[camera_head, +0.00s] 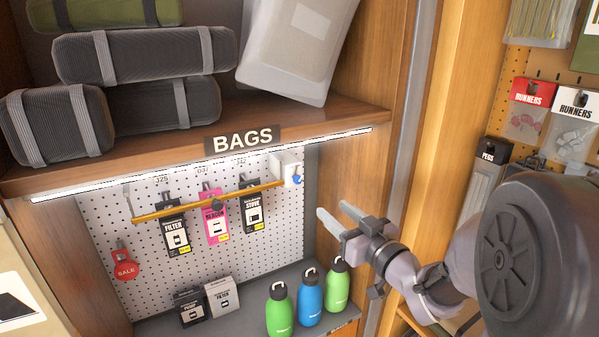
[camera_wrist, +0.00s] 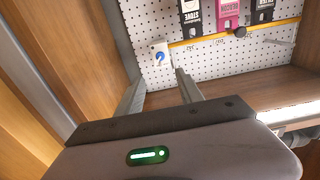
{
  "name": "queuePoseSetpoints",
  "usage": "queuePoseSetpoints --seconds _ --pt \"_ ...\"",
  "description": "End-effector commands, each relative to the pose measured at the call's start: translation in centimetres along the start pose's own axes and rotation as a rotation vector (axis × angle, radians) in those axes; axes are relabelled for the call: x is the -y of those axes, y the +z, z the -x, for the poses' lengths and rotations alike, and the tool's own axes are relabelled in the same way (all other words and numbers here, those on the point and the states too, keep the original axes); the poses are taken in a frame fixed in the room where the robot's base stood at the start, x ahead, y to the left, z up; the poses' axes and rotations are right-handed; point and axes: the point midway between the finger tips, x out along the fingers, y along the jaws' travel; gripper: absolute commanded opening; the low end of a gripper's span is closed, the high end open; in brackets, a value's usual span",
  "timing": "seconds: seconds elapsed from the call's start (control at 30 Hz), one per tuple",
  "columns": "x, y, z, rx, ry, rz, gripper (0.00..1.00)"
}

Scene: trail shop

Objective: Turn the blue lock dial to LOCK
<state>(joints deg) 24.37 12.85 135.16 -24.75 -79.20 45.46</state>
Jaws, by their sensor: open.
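The blue lock dial (camera_head: 296,176) sits on a small white lock box at the right end of a yellow bar. The dial also shows in the wrist view (camera_wrist: 160,57), upside down and ahead of my fingers. Its pointer and any LOCK marking are too small to read. My gripper (camera_head: 333,209) is open and empty, to the right of and below the dial in the head view, apart from it. In the wrist view the two fingers (camera_wrist: 159,76) point toward the dial.
The yellow bar (camera_head: 210,202) crosses in front of hanging boxed packs (camera_head: 217,218) on a white pegboard. A wooden shelf with a BAGS sign (camera_head: 242,139) lies above. Green and blue bottles (camera_head: 310,300) stand below. A wooden side panel (camera_head: 345,160) is close on the right.

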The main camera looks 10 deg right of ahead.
Motion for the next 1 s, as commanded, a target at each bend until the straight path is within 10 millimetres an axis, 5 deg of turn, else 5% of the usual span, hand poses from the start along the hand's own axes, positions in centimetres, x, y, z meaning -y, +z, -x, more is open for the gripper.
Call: queuePoseSetpoints --seconds 0.3,0.5,0.9,1.0 --pt "0.1 -0.1 -9.7 0.0 -0.001 0.001 0.44" --pt "0.1 -0.1 -13.7 0.0 0.001 0.002 0.44" --pt "0.0 0.0 -14.9 0.0 0.003 0.002 0.44" --pt "0.0 0.0 -14.9 0.0 0.003 0.002 0.26"
